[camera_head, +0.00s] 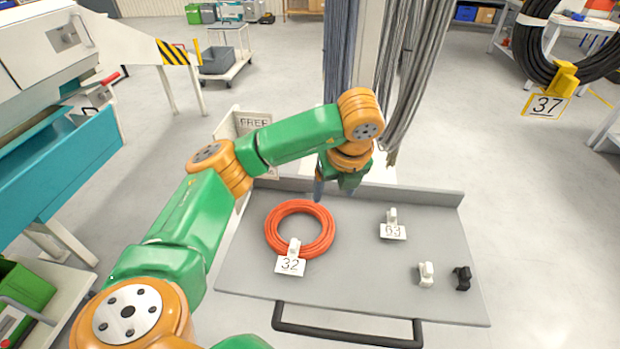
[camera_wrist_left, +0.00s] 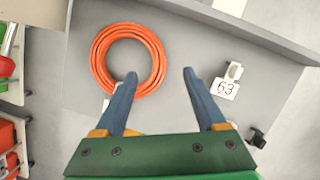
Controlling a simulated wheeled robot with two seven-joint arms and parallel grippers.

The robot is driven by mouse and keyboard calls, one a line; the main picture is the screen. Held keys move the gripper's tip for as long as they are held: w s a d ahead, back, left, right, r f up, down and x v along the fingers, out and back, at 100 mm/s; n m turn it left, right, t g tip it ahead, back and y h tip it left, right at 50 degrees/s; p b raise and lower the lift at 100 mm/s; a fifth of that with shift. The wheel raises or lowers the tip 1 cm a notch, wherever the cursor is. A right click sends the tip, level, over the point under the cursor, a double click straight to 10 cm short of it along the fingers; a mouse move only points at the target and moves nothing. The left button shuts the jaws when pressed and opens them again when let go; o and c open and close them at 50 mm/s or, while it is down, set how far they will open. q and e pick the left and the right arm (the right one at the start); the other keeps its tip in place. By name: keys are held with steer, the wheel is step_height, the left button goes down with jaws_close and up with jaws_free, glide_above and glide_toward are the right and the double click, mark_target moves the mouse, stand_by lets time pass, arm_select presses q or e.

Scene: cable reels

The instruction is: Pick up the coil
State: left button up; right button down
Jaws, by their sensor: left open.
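An orange-red coil (camera_head: 329,232) lies flat on the left part of a grey cart top (camera_head: 345,280). A white clip with a "32" tag (camera_head: 290,266) sits at its front edge. My left gripper (camera_head: 334,190) is above the cart, behind and right of the coil, and is partly hidden by its own arm. In the left wrist view the coil (camera_wrist_left: 97,58) shows at upper left. There the blue fingers of my left gripper (camera_wrist_left: 160,75) are spread with nothing between them, and the left fingertip overlaps the coil's lower right edge in the picture. My right gripper is not seen.
A white clip with a "63" tag (camera_head: 393,231), a white clip (camera_head: 426,273) and a black clip (camera_head: 462,278) stand on the cart's right side. The cart has a raised back edge and a dark front handle (camera_head: 345,338). Grey cables (camera_head: 410,70) hang behind it.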

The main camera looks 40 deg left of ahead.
arm_select(q)
steer(key=b, duration=0.3)
glide_above(327, 219)
steer(key=s+d, duration=0.1)
steer(key=d, duration=0.1)
step_height(327, 219, down, 4)
steer(key=shift+s+f, duration=0.1)
steer(key=p+x, duration=0.1)
steer(key=x, duration=0.5)
steer(key=shift+s+a+p, duration=0.1)
steer(key=shift+p, duration=0.2)
steer(key=shift+a+f, duration=0.1)
steer(key=shift+f, duration=0.35)
jaws_close()
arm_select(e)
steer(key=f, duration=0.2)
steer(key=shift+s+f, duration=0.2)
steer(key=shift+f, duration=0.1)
